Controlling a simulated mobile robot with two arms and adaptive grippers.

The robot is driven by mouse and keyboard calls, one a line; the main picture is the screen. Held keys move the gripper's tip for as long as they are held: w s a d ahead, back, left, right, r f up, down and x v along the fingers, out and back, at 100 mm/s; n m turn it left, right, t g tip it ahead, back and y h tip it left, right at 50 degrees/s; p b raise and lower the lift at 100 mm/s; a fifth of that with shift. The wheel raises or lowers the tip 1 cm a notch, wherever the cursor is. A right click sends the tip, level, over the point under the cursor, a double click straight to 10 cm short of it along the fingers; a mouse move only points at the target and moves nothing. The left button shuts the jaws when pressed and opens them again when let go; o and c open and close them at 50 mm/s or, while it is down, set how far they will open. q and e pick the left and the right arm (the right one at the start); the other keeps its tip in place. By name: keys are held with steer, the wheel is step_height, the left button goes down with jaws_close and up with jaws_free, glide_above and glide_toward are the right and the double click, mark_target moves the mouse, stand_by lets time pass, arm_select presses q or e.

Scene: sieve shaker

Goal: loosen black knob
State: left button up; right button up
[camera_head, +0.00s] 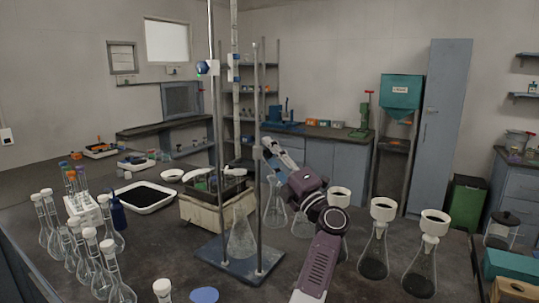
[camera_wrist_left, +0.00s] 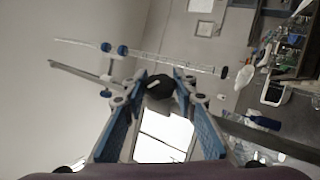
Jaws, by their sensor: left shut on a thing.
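The black knob (camera_wrist_left: 160,87) is a round dark piece with a pale mark, seen in the left wrist view between the two fingertips. My left gripper (camera_head: 267,146) reaches in from the lower right in the head view, its tips at the front metal rod of the tall stand. In the wrist view my left gripper (camera_wrist_left: 159,84) has its blue-padded fingers shut on the knob, one on each side. In the head view the knob cannot be made out behind the fingers. My right gripper is not in view.
The stand has a blue base (camera_head: 238,262) and upright rods. A clear tube (camera_wrist_left: 165,60) with blue clamps runs close behind the knob. Glass flasks (camera_head: 374,250) with white funnels stand to the right. Several flasks and a beige box (camera_head: 205,215) crowd the left.

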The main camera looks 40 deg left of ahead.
arm_select(q)
steer(key=o, duration=0.8)
steer(key=shift+r, duration=0.2)
steer(key=o, duration=0.4)
steer(key=shift+a+f, duration=0.1)
steer(key=shift+f, duration=0.05)
steer(key=v, duration=1.2)
